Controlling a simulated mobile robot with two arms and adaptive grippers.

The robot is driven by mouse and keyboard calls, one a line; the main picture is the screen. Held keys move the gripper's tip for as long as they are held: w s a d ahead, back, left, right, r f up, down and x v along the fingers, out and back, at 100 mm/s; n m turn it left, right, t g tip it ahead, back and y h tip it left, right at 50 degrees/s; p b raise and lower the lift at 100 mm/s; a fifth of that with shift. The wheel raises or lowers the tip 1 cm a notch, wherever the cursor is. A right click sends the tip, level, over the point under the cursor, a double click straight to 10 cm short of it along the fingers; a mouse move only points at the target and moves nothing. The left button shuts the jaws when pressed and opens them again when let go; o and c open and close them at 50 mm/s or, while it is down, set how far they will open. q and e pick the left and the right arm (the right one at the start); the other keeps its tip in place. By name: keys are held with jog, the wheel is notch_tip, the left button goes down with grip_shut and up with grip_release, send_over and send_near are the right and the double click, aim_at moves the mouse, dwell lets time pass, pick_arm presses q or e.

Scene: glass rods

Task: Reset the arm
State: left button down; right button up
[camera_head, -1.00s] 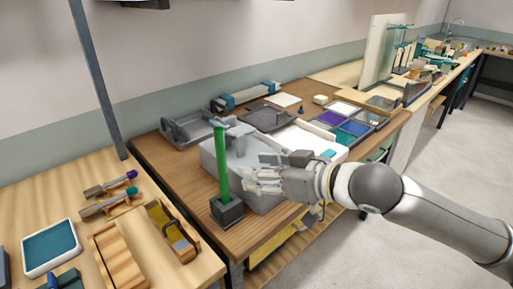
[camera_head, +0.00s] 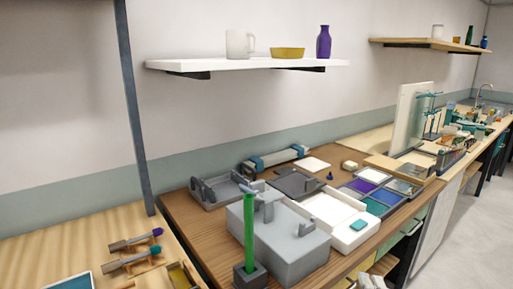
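Neither of my grippers nor either arm shows in the head view. A green rod (camera_head: 249,232) stands upright in a small dark square holder (camera_head: 249,276) near the front edge of the brown table (camera_head: 190,237). The rod is apart from any gripper. A grey block-shaped device (camera_head: 290,257) stands just behind and to the right of the holder.
A white tray (camera_head: 368,231) and colored panels lie right of the grey device. A grey open tray (camera_head: 208,199) is behind it. A wall shelf (camera_head: 215,65) holds a mug, a yellow bowl and a purple vase. Floor at far right is clear.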

jog(key=s+a+f+m+g+y, duration=0.25)
jog(key=s+f+m+g, duration=1)
jog(key=s+f, duration=0.95)
notch_tip(320, 180, down, 25)
jog(key=g, duration=0.2)
jog(key=s+d+f, duration=0.1)
jog(key=s+f, duration=0.7)
jog(key=s, duration=0.1)
jog(key=s+d+f, duration=0.2)
jog(key=s+f, duration=0.7)
jog(key=shift+d+n+g, duration=0.3)
jog(key=shift+n+g, duration=0.05)
jog(key=shift+f, duration=0.1)
